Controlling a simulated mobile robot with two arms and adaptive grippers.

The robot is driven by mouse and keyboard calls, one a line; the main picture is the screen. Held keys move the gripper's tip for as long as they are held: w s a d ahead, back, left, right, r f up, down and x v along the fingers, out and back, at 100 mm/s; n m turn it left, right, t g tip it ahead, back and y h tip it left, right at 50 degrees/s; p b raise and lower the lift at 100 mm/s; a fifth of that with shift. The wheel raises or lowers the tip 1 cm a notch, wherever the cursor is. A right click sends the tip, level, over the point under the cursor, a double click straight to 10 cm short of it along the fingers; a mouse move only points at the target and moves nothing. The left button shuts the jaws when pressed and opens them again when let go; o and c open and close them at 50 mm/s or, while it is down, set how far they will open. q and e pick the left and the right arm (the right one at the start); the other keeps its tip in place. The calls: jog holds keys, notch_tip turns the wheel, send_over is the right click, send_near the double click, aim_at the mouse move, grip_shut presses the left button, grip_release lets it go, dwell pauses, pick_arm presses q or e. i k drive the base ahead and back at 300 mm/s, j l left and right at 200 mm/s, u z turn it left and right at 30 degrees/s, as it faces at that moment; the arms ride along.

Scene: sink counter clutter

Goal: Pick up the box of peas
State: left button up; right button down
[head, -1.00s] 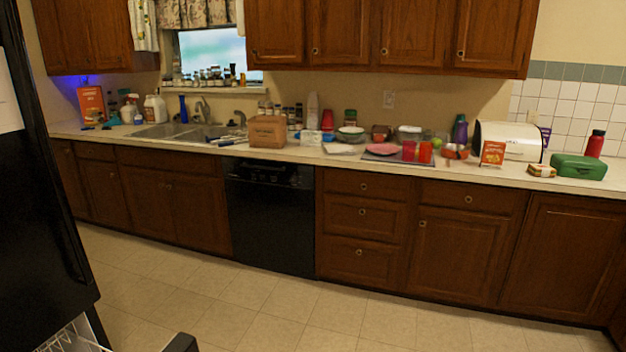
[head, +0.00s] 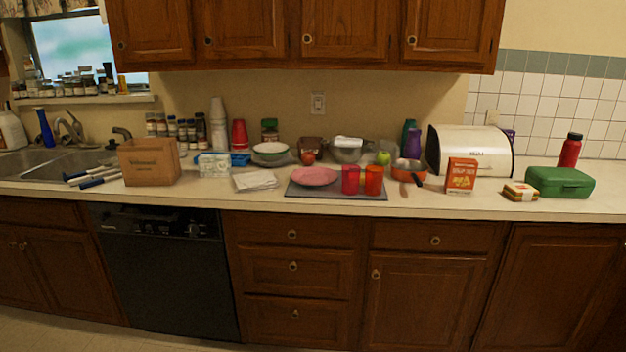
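No box can be clearly read as peas. A small white and greenish box (head: 214,165) lies on the counter, right of a brown wooden box; its print is too small to read. A red-orange box (head: 461,175) with pale and yellow lettering stands upright in front of the white bread bin; its print is also unreadable. Neither of my grippers is in view.
The counter (head: 400,209) holds the wooden box (head: 150,162), a pink plate (head: 314,176), red cups (head: 351,180), the bread bin (head: 468,150), a green case (head: 559,182) and a red bottle (head: 571,150). A strip along its front edge is clear.

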aim_at(209, 166)
jog(key=i+j+z, duration=0.35)
jog(key=i, duration=0.35)
jog(key=i+j+z, duration=0.35)
jog(key=i+j, duration=0.35)
